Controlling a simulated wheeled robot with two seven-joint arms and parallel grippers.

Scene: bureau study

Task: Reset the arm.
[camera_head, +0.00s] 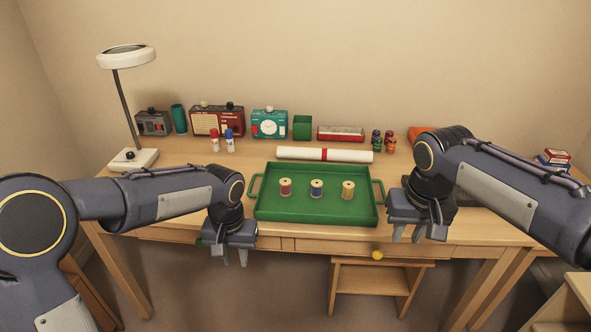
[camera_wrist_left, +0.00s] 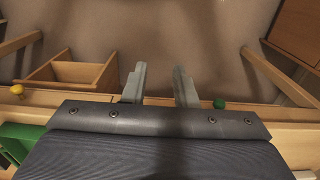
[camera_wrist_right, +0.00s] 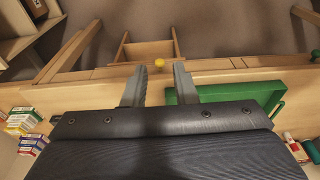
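My left gripper (camera_head: 234,256) is at the desk's front edge, left of the green tray, fingers pointing down. In the left wrist view its two fingers (camera_wrist_left: 160,85) stand apart with nothing between them. My right gripper (camera_head: 407,234) is just right of the tray, near the front edge, fingers pointing down. In the right wrist view its fingers (camera_wrist_right: 156,85) are apart and empty. The green tray (camera_head: 270,213) lies on the desk between the grippers. It holds three thread spools: red (camera_head: 285,187), blue (camera_head: 317,188) and tan (camera_head: 348,190).
A white roll with a red band (camera_head: 324,155) lies behind the tray. A lamp (camera_head: 134,158), radios (camera_head: 217,121), a teal clock (camera_head: 270,123) and small bottles (camera_head: 230,141) line the back. A stool (camera_head: 377,275) stands below the desk. The space before the desk is open.

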